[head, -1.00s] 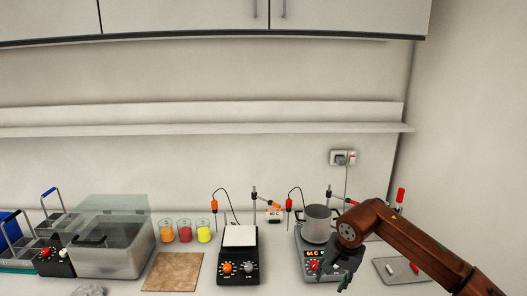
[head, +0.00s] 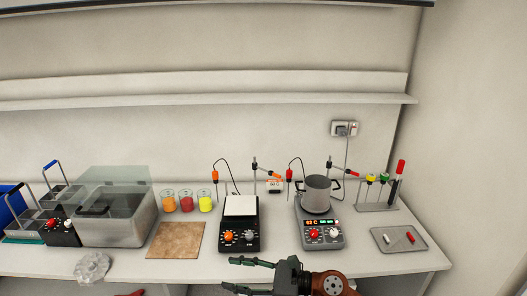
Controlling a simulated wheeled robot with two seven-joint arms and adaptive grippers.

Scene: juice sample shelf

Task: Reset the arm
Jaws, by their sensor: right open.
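My right gripper (head: 250,276) is at the bottom of the head view, in front of the counter's front edge. Its fingers point left, apart from each other, with nothing between them. My left gripper does not show. A hot plate (head: 323,234) with red and white knobs and a lit display carries a grey metal pot (head: 317,195). The gripper is apart from both, nearer to me and to their left.
A grey tray (head: 398,240) and tube rack (head: 378,207) are at right.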

